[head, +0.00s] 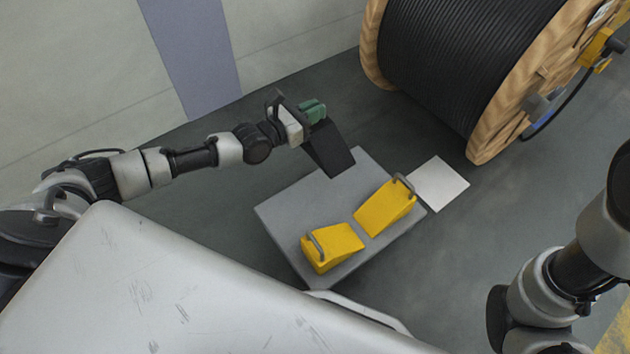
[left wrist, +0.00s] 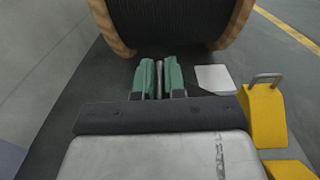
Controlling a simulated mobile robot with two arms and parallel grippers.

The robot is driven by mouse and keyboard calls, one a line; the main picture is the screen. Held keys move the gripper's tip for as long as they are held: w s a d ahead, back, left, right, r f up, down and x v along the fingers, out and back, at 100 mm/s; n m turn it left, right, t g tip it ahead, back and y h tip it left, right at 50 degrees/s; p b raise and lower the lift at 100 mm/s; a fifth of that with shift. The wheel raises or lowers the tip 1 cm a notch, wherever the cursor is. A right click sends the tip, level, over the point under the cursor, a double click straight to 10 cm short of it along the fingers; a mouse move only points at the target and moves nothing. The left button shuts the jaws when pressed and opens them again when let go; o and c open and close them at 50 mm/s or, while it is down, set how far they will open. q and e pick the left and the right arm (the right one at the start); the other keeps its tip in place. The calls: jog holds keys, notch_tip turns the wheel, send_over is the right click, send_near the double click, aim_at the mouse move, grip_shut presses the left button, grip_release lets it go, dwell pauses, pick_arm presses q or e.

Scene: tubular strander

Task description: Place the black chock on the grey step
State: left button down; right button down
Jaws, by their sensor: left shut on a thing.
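The black chock (head: 331,150) hangs from my left gripper (head: 313,110), whose green fingers are shut on it. In the head view the chock overlaps the far left edge of the grey step (head: 285,212); I cannot tell whether it touches. Two yellow chocks with grey handles, one nearer (head: 335,248) and one farther (head: 384,208), stand on the step's right part. My right gripper is out of view.
A large wooden drum (head: 490,125) wound with black cable stands at the back right. A white square plate (head: 440,183) lies on the floor beside the step. My own pale body top fills the lower left. The step's left part is clear.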

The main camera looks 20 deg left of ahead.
pick_arm(q)
jog(key=s+a+f+b, duration=0.2)
jog(key=s+f+b, duration=0.4)
jog(key=s+f, duration=0.4)
jog(key=shift+s+a+f, duration=0.25)
jog(key=shift+s+a, duration=0.1)
jog(key=shift+s, duration=0.25)
jog(key=shift+b, duration=0.3)
jog(key=shift+f, duration=0.2)
jog(key=c, duration=1.2)
grip_release()
